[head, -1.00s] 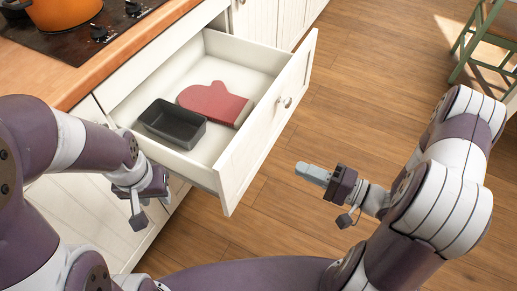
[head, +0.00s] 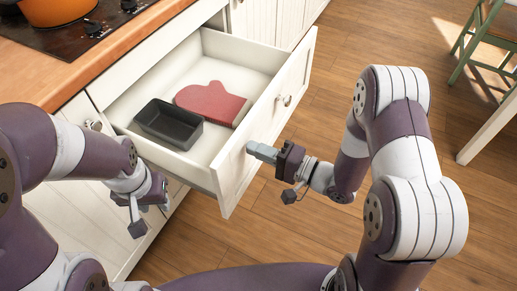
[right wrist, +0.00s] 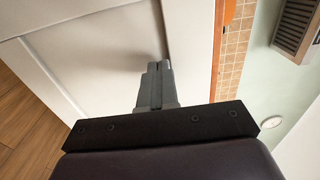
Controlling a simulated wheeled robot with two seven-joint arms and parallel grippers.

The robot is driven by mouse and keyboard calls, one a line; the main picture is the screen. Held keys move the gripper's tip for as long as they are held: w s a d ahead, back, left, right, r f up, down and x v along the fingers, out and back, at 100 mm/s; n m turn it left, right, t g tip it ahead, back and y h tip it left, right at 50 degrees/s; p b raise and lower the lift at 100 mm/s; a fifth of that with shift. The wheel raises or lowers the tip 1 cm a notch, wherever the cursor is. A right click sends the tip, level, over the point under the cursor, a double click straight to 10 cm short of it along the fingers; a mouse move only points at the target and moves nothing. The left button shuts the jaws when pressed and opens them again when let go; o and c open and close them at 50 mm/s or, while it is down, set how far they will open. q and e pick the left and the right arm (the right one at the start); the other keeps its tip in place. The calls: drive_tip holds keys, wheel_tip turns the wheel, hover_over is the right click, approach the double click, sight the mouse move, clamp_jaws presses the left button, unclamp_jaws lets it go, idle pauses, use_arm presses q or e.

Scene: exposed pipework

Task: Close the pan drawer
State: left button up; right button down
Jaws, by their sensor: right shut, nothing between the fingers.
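The pan drawer (head: 240,165) is a white drawer pulled well out of the counter. Its round handle (head: 287,100) is on the front panel. A dark loaf pan (head: 170,125) and a red oven mitt (head: 212,102) lie inside. My right gripper (head: 252,149) is shut and empty, its fingertips at the outer face of the drawer front, nearer me than the handle. In the right wrist view the shut fingers (right wrist: 157,70) point at the white panel (right wrist: 100,60); I cannot tell whether they touch. My left gripper (head: 152,200) hangs beside the cabinet; its fingers are unclear.
A wooden counter (head: 80,75) with a black hob and an orange pot (head: 55,8) is at upper left. A green-framed chair (head: 475,45) stands at upper right, with a pale table leg below it. The wooden floor right of the drawer is mostly clear.

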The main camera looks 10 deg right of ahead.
drive_tip(key=shift+a, duration=0.1)
drive_tip(key=x, duration=3.3)
drive_tip(key=shift+r+b, duration=0.25)
drive_tip(key=shift+b, duration=0.15)
